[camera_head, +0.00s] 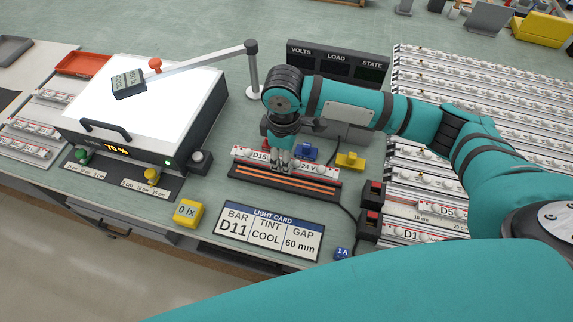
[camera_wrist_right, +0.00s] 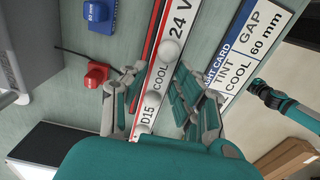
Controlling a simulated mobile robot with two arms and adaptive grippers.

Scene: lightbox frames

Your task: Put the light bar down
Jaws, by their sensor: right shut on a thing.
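The light bar (camera_head: 318,168) is a white strip with pale domes and a red edge, marked D15, COOL and 24 V. My right gripper (camera_head: 281,166) is shut on its middle from above. In the right wrist view, the two fingers of the gripper (camera_wrist_right: 160,100) stand on either side of the bar (camera_wrist_right: 176,22). The bar is over or just behind a black holder with orange strips (camera_head: 284,180); I cannot tell whether they touch.
The light card (camera_head: 268,230) in front reads D11, COOL, 60 mm. A lit white lightbox (camera_head: 160,95) stands left, with a meter (camera_head: 128,84) on an arm above it. Racks of bars (camera_head: 440,95) fill the right. Blue (camera_head: 306,151) and yellow (camera_head: 350,161) blocks sit behind the bar.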

